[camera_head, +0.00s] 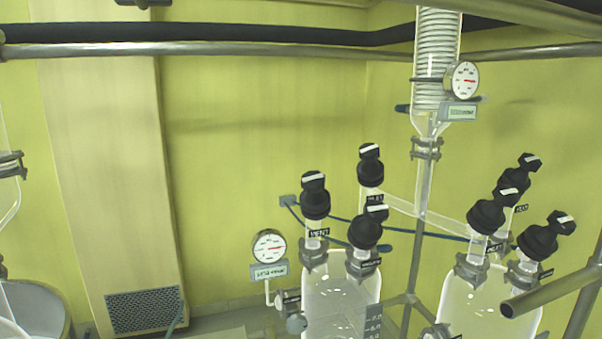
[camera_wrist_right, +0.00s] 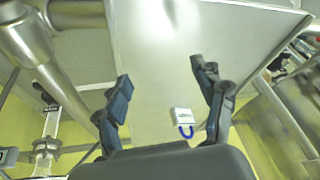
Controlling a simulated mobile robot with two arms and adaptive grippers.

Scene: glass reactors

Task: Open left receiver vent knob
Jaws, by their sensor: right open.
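The left receiver (camera_head: 340,300) is a clear glass vessel at the lower middle of the head view. Its vent knob (camera_head: 314,196) is black with a white stripe on top and stands upright above a label reading VENT (camera_head: 319,232). Two similar black knobs, one at the back (camera_head: 370,165) and one at the front right (camera_head: 368,228), stand close beside it. My right gripper (camera_wrist_right: 161,76) shows only in the right wrist view, open with nothing between its dark fingers. No knob shows between them. Neither gripper shows in the head view.
A right receiver (camera_head: 485,305) with several black knobs stands to the right. A pressure gauge (camera_head: 269,247) is left of the left receiver. Metal frame tubes (camera_head: 300,49) cross above, and one tube end (camera_head: 508,308) juts in at lower right.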

